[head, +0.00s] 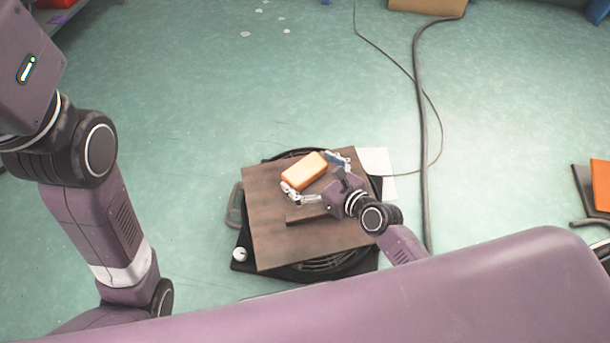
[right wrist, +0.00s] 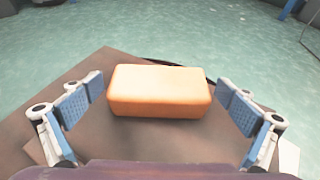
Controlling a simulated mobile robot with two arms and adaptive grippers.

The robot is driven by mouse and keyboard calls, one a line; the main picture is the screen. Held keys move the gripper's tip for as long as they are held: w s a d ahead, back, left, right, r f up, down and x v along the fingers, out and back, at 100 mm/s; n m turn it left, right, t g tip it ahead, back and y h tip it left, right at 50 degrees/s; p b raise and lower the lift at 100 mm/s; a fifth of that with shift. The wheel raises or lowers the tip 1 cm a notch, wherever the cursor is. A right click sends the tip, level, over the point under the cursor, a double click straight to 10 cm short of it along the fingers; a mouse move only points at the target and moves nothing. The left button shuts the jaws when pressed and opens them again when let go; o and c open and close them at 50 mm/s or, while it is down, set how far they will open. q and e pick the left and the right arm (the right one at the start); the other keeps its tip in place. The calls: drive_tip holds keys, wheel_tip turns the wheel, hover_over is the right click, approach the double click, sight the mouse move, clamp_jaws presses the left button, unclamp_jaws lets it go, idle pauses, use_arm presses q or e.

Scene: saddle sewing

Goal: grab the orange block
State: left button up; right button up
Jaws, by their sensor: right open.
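The orange block (head: 305,171) lies on a brown square board (head: 275,235) in the head view. In the right wrist view the block (right wrist: 159,91) sits in the middle, on the board (right wrist: 100,145). My right gripper (head: 312,178) is open, with its fingers reaching to both sides of the block. In the right wrist view the blue finger pads of the right gripper (right wrist: 160,106) stand left and right of the block, with a small gap on each side. My left arm comes in at the left of the head view, but its gripper is out of the picture.
The board rests on a round black fan-like base (head: 340,266) on the green floor (head: 190,200). A pale sheet (head: 376,163) lies beside the board. A thick cable (head: 421,120) runs along the floor to the right. The floor left of the board is clear.

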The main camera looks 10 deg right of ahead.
drive_tip(key=shift+w+a+f, duration=0.15)
drive_tip(key=shift+w+a, duration=0.05)
drive_tip(key=shift+w, duration=0.15)
drive_tip(key=c, duration=1.1)
drive_tip(key=shift+r, duration=0.2)
